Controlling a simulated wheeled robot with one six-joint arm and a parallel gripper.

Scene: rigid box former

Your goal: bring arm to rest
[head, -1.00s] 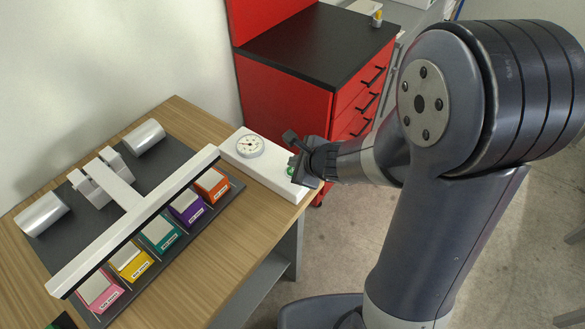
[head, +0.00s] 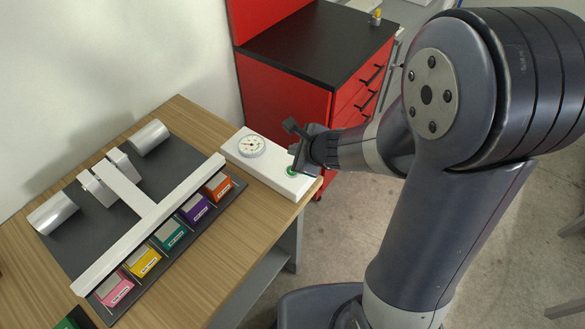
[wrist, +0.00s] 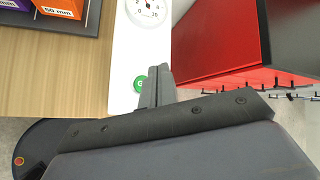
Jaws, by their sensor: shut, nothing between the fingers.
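My gripper (head: 296,150) is shut and empty. In the head view it is above the right end of a white control panel at the table's right edge. A green button (head: 292,171) on that panel shows just below the gripper. In the wrist view my shut fingers (wrist: 157,86) point up the picture, beside the green button (wrist: 140,84). I cannot tell the exact gap between fingers and button. A round dial (head: 251,146) sits on the panel to the left of the gripper.
A box former with a white bar (head: 150,222) and a row of coloured boxes (head: 170,234) stands on the wooden table (head: 186,285). A red cabinet (head: 290,105) with a black top is behind my gripper. Open floor (head: 340,225) lies right of the table.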

